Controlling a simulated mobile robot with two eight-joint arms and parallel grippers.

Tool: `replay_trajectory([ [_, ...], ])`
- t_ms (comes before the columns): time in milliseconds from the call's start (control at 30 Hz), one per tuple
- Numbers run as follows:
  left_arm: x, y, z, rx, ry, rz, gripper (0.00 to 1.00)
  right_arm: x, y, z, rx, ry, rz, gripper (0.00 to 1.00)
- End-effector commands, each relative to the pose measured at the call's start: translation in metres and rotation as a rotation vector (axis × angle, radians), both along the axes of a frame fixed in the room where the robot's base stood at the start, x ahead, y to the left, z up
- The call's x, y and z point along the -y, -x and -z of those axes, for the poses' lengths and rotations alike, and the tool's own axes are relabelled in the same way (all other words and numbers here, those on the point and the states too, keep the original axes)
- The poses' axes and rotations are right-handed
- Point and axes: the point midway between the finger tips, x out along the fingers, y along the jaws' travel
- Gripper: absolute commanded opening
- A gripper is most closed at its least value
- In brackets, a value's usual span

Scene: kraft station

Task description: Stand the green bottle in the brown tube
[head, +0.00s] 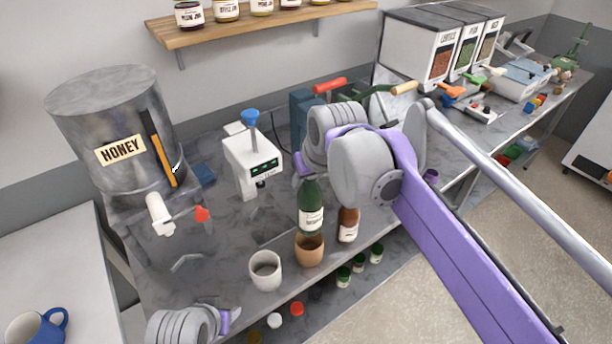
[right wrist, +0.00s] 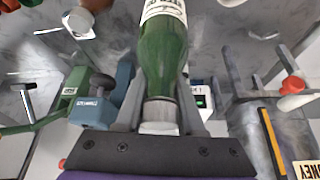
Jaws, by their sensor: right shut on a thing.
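The green bottle (head: 311,208) is upright, with a white label and a pale cap. My right gripper (head: 309,178) is shut on its neck from above. The right wrist view shows the neck between the two fingers (right wrist: 161,115). The brown tube (head: 309,251) stands on the grey bench, its open rim upward. The bottle's base appears at the tube's back rim in the head view; I cannot tell whether it is above, behind or slightly inside. My left gripper (head: 226,320) is low at the bottom left, mostly hidden by its wrist, its jaws unclear.
A pale tube (head: 265,271) stands left of the brown tube. A brown bottle (head: 348,226) stands close on its right. A white dispenser (head: 250,165) and a honey drum (head: 120,135) stand behind to the left.

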Motion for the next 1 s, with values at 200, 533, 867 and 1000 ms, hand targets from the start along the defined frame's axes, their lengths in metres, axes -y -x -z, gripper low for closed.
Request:
replay_trajectory([
  [200, 0.0, 0.008, 0.016, -0.015, 0.0, 0.0, 0.5, 0.0, 0.0, 0.02, -0.001, 0.0, 0.001, 0.0],
  [533, 0.0, 0.016, 0.037, -0.031, 0.0, 0.0, 0.5, 0.0, 0.0, 0.05, -0.001, 0.0, 0.0, 0.0],
  [867, 0.0, 0.021, 0.048, -0.039, 0.0, 0.0, 0.5, 0.0, -0.001, 0.069, 0.001, 0.0, 0.0, 0.0],
  [1000, 0.0, 0.021, 0.048, -0.039, 0.0, 0.0, 0.5, 0.0, -0.001, 0.069, 0.002, 0.0, 0.0, 0.0],
])
